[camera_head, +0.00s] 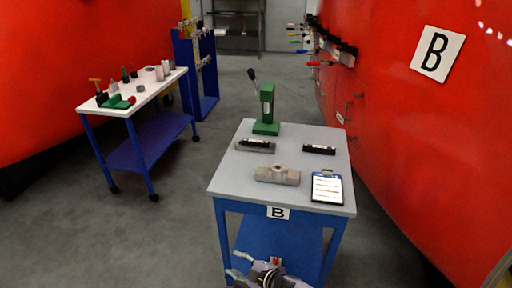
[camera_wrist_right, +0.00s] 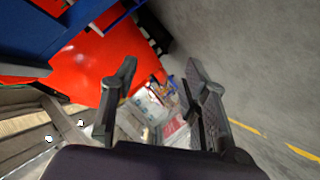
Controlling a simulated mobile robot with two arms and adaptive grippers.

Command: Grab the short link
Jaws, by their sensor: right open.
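A small dark link-like part (camera_head: 319,149) lies alone on the right side of the grey-topped table (camera_head: 225,178). Another dark part (camera_head: 254,142) rests on a grey block at the table's left; I cannot tell for certain which is the short link. My right gripper (camera_head: 237,264) is low in front of the table's front edge, open and empty, apart from both parts. Its two spread fingers also show in the right wrist view (camera_wrist_right: 160,78), where no link can be made out. My left gripper is not in view.
A green press (camera_head: 266,112) stands at the table's back. A beige fitting (camera_head: 277,175) and a clipboard (camera_head: 327,188) lie nearer the front. Red train nosecones (camera_head: 425,130) flank the room. A white-topped cart (camera_head: 145,95) with tools stands left, with open floor between.

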